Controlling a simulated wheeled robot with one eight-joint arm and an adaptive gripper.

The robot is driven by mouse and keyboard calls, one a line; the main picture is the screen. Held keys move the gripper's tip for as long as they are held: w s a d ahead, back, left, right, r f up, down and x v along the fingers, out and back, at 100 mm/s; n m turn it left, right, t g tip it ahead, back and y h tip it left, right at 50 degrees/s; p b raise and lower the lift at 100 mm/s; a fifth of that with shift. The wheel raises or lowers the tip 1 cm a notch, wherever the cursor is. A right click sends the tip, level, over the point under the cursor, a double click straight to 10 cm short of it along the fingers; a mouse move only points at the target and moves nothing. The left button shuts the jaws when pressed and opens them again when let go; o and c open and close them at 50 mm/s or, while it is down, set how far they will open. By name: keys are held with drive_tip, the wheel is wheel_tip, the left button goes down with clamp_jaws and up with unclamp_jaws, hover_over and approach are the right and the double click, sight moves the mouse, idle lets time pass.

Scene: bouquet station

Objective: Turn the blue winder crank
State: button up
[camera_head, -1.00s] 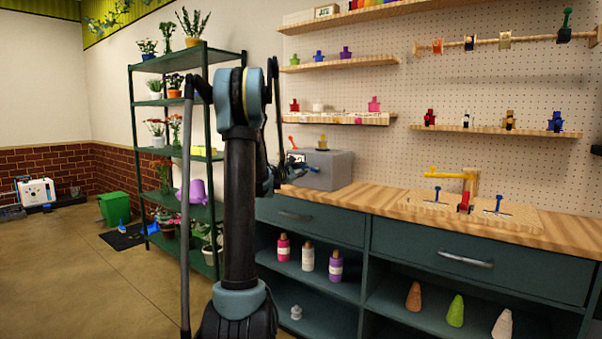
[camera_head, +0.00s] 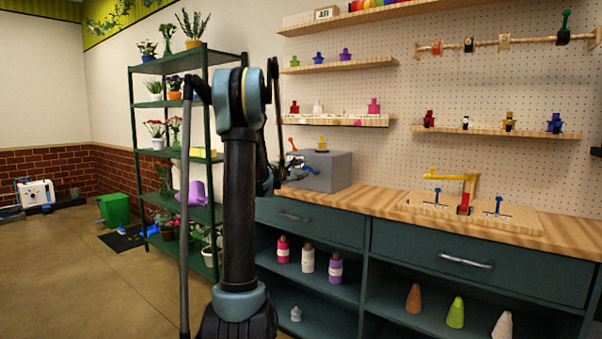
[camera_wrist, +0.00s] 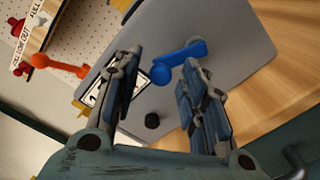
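The blue winder crank (camera_wrist: 180,62) sticks out from the face of the grey box (camera_wrist: 238,50) in the wrist view. Its round knob shows between the two fingertips of my gripper (camera_wrist: 161,63), with its arm slanting up to the right, past the right fingertip. The fingers are apart, with a gap visible on each side of the knob. I cannot tell how deep the knob sits between them. In the head view, my gripper (camera_head: 290,170) is at the left face of the grey box (camera_head: 332,172), and my arm hides part of that area.
A label plate (camera_wrist: 100,92) and a black knob (camera_wrist: 152,121) are on the box face. The wooden counter (camera_head: 380,199) holds a yellow-armed fixture (camera_head: 455,178) to the right. A green plant rack (camera_head: 133,130) stands left.

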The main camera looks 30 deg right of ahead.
drive_tip(key=v, duration=1.2)
idle(0.4)
drive_tip(key=s+a+f+m+g+y, duration=0.1)
drive_tip(key=s+a+f+m+y, duration=0.2)
drive_tip(key=s+a+f+y, duration=0.2)
drive_tip(key=s+a+f+m+g+y, duration=0.2)
drive_tip(key=s+a+f+m+y, duration=0.2)
drive_tip(key=s+a+f, duration=0.8)
drive_tip(key=s+a+f+m+g+y, duration=0.1)
drive_tip(key=s+a+f+m+y, duration=0.2)
drive_tip(key=s+a, duration=1.7)
drive_tip(key=a+f+y, duration=0.3)
drive_tip(key=f+y, duration=0.1)
drive_tip(key=f, duration=0.1)
drive_tip(key=shift+f+g+y, duration=0.25)
drive_tip(key=shift+g+y, duration=0.05)
drive_tip(key=shift+g, duration=0.1)
